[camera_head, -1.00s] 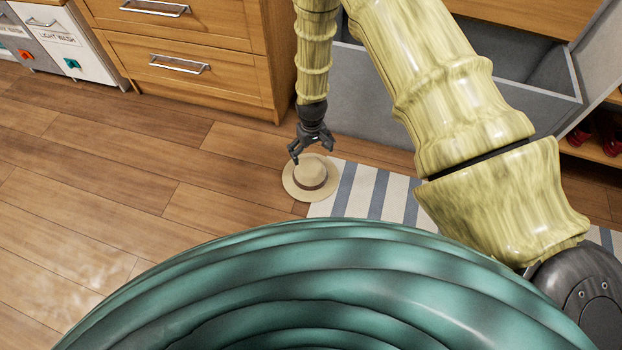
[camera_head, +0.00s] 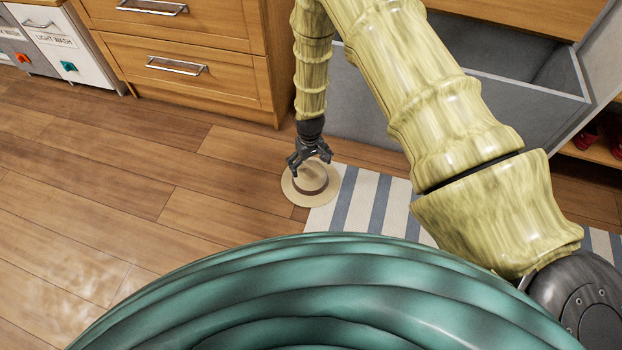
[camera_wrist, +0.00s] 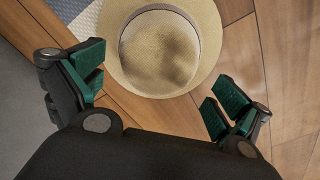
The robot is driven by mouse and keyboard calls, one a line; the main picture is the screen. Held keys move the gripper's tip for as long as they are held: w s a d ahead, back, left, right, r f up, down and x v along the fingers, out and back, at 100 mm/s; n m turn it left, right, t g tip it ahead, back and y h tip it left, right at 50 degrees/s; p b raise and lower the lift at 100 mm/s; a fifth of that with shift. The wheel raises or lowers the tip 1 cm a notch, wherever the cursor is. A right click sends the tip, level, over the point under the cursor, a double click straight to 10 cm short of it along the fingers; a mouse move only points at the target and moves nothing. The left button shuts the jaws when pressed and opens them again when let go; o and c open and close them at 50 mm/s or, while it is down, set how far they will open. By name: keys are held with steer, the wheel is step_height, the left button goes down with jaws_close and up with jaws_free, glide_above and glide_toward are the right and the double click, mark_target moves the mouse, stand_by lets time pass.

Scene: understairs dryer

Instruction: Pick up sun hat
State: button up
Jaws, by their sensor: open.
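The sun hat (camera_head: 311,191) is straw-coloured with a dark band. It lies brim down on the wooden floor, partly over the corner of the striped rug. My gripper (camera_head: 310,168) is open above the far side of its crown and hides part of it. In the wrist view, the hat (camera_wrist: 165,55) is at the upper middle, past the fingertips. The open fingers of my gripper (camera_wrist: 160,92) are spread to its lower left and lower right, with nothing between the pads but part of the brim and floor below.
A blue-and-white striped rug (camera_head: 383,203) lies right of the hat. Behind stand a wooden drawer cabinet (camera_head: 190,72) and a grey open bin (camera_head: 520,105). A white laundry bin (camera_head: 72,45) is at the upper left. The wooden floor (camera_head: 110,180) left of the hat is clear.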

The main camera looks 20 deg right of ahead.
mark_target(310, 169)
step_height(310, 169, down, 4)
steer(key=shift+s+f+b, duration=0.1)
steer(key=shift+f+b, duration=0.1)
steer(key=shift+b, duration=0.95)
steer(key=shift+r, duration=0.1)
steer(key=c, duration=0.9)
steer(key=shift+r, duration=0.1)
